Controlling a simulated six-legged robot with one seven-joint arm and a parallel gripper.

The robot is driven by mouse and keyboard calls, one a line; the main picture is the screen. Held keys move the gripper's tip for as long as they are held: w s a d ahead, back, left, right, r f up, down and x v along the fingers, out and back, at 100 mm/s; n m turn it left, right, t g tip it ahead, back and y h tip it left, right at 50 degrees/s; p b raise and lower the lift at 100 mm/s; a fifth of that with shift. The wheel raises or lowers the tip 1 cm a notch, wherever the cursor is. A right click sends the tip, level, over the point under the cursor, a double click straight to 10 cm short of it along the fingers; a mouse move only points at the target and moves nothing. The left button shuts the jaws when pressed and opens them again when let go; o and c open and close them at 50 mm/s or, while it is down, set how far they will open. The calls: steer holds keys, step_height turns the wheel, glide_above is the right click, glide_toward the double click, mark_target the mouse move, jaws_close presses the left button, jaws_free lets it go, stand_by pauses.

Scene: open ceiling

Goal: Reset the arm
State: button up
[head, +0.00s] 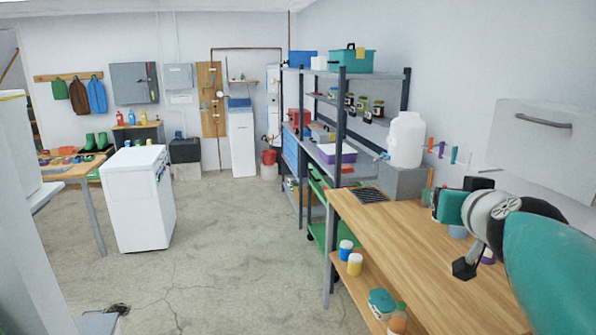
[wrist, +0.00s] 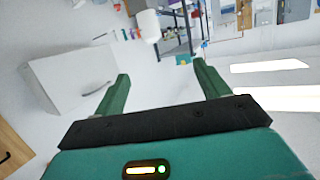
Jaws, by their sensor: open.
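My teal arm (head: 545,255) reaches in from the lower right in the head view, above the wooden workbench (head: 420,255). Its far end is folded and partly hides itself, so the fingers are hard to make out there. In the wrist view my gripper (wrist: 161,70) is open, with two dark green fingers wide apart. Nothing is between the fingers, and they touch nothing that I can see.
A white wall cabinet (head: 545,140) hangs right of a white water jug (head: 407,140). Metal shelving (head: 342,120) stands beyond the bench. Several containers sit beneath it, including a blue-lidded jar (head: 345,250). A white appliance (head: 135,205) stands left; the concrete floor (head: 230,245) between is mostly clear.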

steer(key=s+a+f+n+g+y, duration=0.1)
steer(key=s+a+f+g+y, duration=0.15)
steer(key=a+f, duration=0.35)
steer(key=s+a+f+n+g+y, duration=0.2)
steer(key=s+a+f, duration=0.2)
steer(key=a+f, duration=0.25)
steer(key=s+a+f+g, duration=0.2)
steer(key=s+f+g, duration=0.2)
steer(key=s+f, duration=0.5)
steer(key=shift+s+a+f+h, duration=0.15)
steer(key=shift+s+a+h, duration=0.1)
steer(key=shift+a+h, duration=0.2)
steer(key=shift+g, duration=0.25)
